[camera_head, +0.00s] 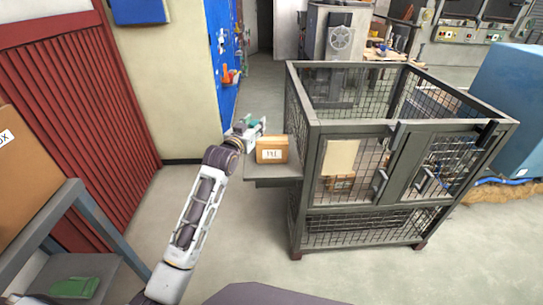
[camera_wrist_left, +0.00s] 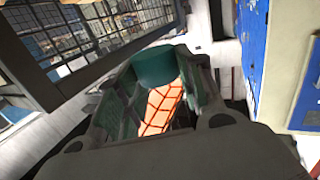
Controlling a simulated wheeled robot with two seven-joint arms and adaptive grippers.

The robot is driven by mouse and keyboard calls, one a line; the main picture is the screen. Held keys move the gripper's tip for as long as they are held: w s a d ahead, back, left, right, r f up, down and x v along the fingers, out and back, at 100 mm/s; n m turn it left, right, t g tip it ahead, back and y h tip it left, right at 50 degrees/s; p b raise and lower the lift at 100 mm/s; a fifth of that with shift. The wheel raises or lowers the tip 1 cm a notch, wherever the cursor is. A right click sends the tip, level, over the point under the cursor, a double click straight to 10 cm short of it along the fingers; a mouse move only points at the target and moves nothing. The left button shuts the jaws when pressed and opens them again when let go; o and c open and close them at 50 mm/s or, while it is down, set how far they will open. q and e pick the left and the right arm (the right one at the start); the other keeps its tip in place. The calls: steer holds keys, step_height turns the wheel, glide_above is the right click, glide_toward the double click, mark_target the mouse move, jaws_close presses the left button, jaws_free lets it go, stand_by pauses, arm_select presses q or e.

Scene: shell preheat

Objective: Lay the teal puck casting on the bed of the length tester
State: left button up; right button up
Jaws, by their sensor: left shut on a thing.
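The teal puck casting (camera_wrist_left: 155,66) sits between the fingers of my left gripper (camera_wrist_left: 150,95) in the left wrist view. The gripper is shut on it, with dark green pads on either side. In the head view my left gripper (camera_head: 252,126) is stretched far forward, just behind a small labelled carton; the puck is too small there to make out clearly. I cannot pick out the length tester or its bed for sure in either view. My right gripper is not in view.
The brown carton (camera_head: 272,149) stands on a grey side shelf (camera_head: 274,182) of a mesh cage (camera_head: 315,170). A blue tool panel (camera_head: 225,50) is behind the gripper. An orange patterned surface (camera_wrist_left: 163,108) shows below the puck. Open floor lies left of the cage.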

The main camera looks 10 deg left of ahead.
mark_target(260, 151)
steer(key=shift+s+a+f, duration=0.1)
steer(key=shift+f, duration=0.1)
arm_select(q)
step_height(260, 151, down, 13)
steer(key=b, duration=0.3)
steer(key=shift+r, duration=0.2)
steer(key=shift+f+b, duration=0.4)
steer(key=shift+f, duration=0.25)
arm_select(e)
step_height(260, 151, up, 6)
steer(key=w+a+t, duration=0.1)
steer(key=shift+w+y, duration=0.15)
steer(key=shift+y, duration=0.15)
arm_select(q)
steer(key=shift+f, duration=0.1)
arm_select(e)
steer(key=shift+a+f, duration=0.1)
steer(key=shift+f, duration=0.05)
